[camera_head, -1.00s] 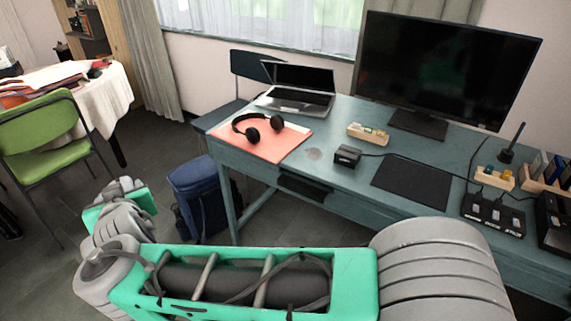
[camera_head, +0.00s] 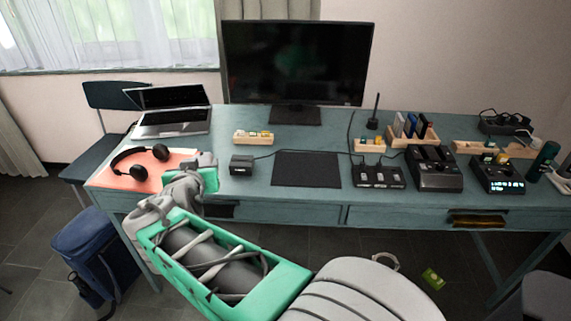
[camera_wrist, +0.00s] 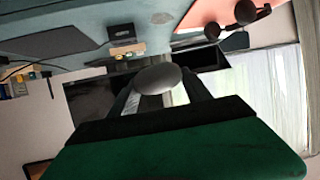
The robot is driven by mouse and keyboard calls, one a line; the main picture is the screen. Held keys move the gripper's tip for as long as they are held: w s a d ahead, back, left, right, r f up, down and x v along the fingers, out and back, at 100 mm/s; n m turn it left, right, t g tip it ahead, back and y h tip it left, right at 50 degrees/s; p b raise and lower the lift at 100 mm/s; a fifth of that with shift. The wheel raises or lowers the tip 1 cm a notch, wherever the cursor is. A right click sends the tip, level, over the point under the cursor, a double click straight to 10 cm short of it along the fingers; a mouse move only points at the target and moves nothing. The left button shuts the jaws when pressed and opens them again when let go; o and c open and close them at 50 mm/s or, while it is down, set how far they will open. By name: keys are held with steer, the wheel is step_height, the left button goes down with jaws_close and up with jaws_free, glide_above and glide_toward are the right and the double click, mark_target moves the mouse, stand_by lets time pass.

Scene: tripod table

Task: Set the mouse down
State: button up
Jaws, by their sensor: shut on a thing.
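The mouse (camera_wrist: 158,77) is a grey, smooth oval held between the two dark fingers of my gripper (camera_wrist: 161,88) in the wrist view. My gripper is shut on it, and the mouse appears to be off the desk. In the head view, the end of my arm is at the front left of the desk, by the headphones; the mouse cannot be made out there. The blue-green desk (camera_head: 330,130) carries a dark mouse pad (camera_head: 307,168) at its front middle, right of my arm's end. The pad is bare and also shows in the wrist view (camera_wrist: 62,38).
Headphones (camera_head: 136,170) lie on a pink mat (camera_head: 112,180). A small black box (camera_head: 241,164) stands left of the pad, a switch box (camera_head: 379,177) right of it. The monitor (camera_head: 296,65) and laptop (camera_head: 172,122) stand behind. A blue bag (camera_head: 92,250) is on the floor.

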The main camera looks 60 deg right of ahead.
steer(key=s+d+m+g+h+p, duration=0.3)
steer(key=s+d+m+g, duration=0.4)
steer(key=s+d, duration=1.3)
steer(key=b, duration=0.2)
glide_above(304, 172)
step_height(304, 172, down, 11)
steer(key=shift+d+r, duration=0.1)
steer(key=shift+d, duration=0.05)
steer(key=shift+f, duration=1.3)
steer(key=shift+f, duration=0.1)
steer(key=shift+f, duration=0.15)
steer(key=o, duration=1.4)
